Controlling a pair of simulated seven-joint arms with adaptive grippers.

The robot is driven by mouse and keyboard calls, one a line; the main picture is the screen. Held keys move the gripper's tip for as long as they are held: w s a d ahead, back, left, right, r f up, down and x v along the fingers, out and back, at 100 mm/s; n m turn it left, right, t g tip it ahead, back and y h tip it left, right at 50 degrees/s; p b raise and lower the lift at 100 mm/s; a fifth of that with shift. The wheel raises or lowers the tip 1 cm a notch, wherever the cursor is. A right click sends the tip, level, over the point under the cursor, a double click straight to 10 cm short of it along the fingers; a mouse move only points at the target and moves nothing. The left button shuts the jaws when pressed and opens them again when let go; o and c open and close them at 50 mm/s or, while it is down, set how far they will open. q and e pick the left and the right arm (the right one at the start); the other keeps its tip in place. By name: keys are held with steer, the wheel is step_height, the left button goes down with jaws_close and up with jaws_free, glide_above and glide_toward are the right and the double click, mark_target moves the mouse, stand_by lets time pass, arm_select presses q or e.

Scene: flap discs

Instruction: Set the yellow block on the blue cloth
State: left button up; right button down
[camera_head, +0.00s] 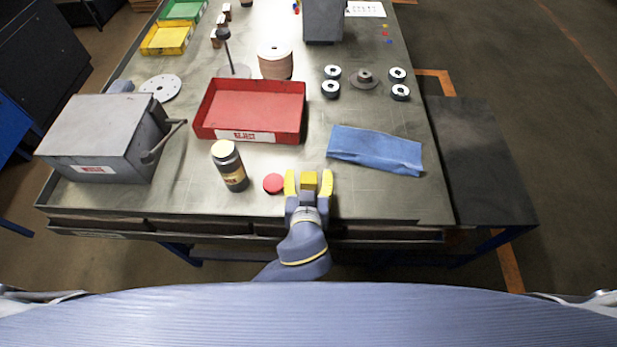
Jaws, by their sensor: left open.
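The yellow block (310,180) is small and sits near the front edge of the metal table, between the two yellow fingers of my left gripper (309,183). The gripper is open, with a finger on each side of the block; a gap shows on either side. The blue cloth (374,149) lies flat on the table to the right of and behind the block, with nothing on it. My right gripper is not in view.
A red tray (249,108) is behind. Several grey rings surround a flanged part (364,79) behind the cloth. A grey box (105,138) stands at left.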

mark_target(308, 185)
arm_select(q)
steer(key=shift+s, duration=0.3)
steer(key=v, duration=0.3)
steer(key=shift+s+r, duration=0.1)
steer(key=shift+s, duration=0.05)
steer(key=shift+s+r, duration=0.25)
steer(key=shift+s, duration=0.2)
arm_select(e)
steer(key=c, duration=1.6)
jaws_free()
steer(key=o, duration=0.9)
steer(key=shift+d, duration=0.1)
